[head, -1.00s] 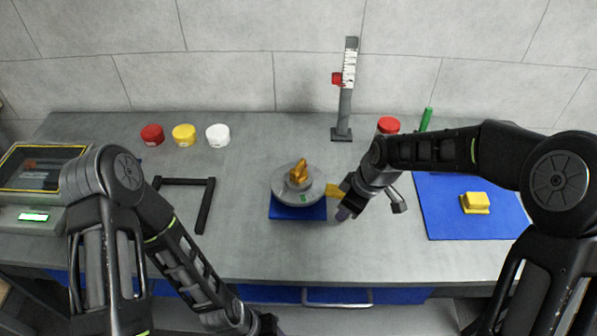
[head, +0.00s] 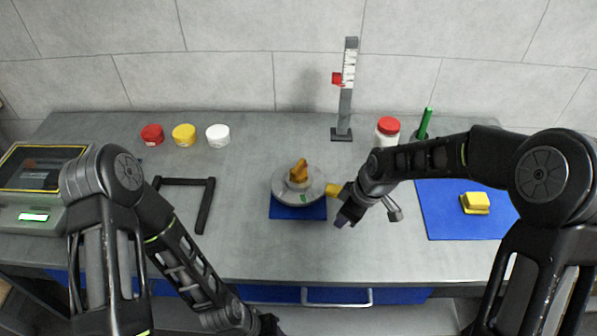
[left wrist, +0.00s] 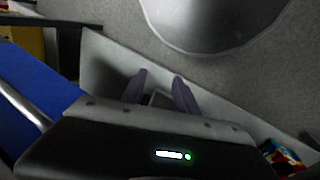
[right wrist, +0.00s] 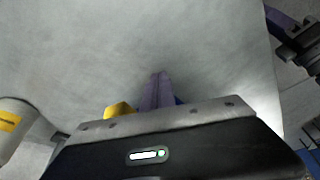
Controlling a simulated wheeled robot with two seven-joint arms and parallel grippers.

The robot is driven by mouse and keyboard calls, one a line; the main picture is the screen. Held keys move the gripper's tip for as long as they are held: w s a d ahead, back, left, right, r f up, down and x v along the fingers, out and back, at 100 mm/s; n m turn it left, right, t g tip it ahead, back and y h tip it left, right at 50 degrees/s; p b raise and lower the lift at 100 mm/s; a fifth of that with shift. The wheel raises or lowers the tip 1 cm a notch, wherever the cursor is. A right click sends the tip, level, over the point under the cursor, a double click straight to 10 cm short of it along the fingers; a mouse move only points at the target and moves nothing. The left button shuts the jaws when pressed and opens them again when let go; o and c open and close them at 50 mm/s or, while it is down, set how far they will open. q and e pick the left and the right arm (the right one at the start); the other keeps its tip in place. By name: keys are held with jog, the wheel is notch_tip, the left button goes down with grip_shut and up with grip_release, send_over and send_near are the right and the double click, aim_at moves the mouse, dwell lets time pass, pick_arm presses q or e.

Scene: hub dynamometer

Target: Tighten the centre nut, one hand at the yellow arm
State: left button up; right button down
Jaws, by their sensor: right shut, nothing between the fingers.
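The centre nut (head: 299,172) is an orange-gold winged piece on top of a round grey hub disc (head: 284,193), which stands on a blue base (head: 297,212). The yellow arm (head: 333,190) sticks out at the disc's right edge. My right gripper (head: 341,222) is just right of the hub, near the yellow arm and pointing down. In the right wrist view its fingers (right wrist: 157,88) are together and empty; a yellow block-like part (right wrist: 118,110) shows beside them. My left gripper (left wrist: 158,82) is open and empty; in the head view it is mostly cut off at the bottom edge.
Red, yellow and white jars (head: 184,135) stand at the back left. A dark bracket (head: 204,206) lies left of the hub. A gauge post (head: 345,100) and red-lidded bottle (head: 387,133) stand behind. A yellow block (head: 475,203) sits on a blue mat (head: 450,225) at right.

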jog(key=shift+r, duration=0.85)
jog(key=shift+w, duration=0.15)
jog(key=shift+w+d, duration=0.15)
jog(key=shift+w, duration=0.35)
jog(key=shift+w+d, duration=0.15)
jog(key=shift+w, duration=0.35)
jog(key=shift+s+a, duration=0.1)
jog(key=shift+s, duration=0.25)
pick_arm(q)
jog(key=shift+o, duration=0.4)
